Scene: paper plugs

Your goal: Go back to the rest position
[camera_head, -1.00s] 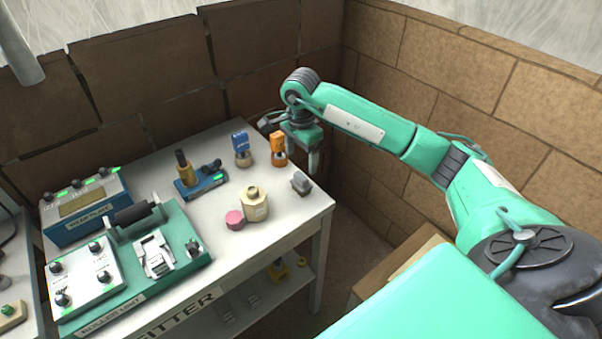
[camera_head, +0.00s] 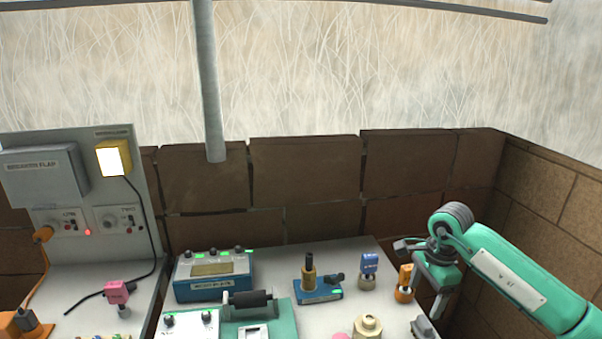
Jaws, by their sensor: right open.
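My right gripper (camera_head: 432,294) is at the lower right, pointing down over the right end of the white table (camera_head: 345,256). It is open with nothing seen between its fingers. Its teal arm comes in from the right. An orange plug-like piece (camera_head: 404,284) stands just left of it, and a grey block (camera_head: 423,327) lies below it near the table edge. A blue-topped piece (camera_head: 369,270) stands further left. My left gripper is not in view.
A blue meter box (camera_head: 213,276), a teal roller unit (camera_head: 262,318), a blue stand with a brass post (camera_head: 317,289) and a cream round pot (camera_head: 367,326) are on the table. A panel (camera_head: 70,190) stands at left. Brown walls close the back and right.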

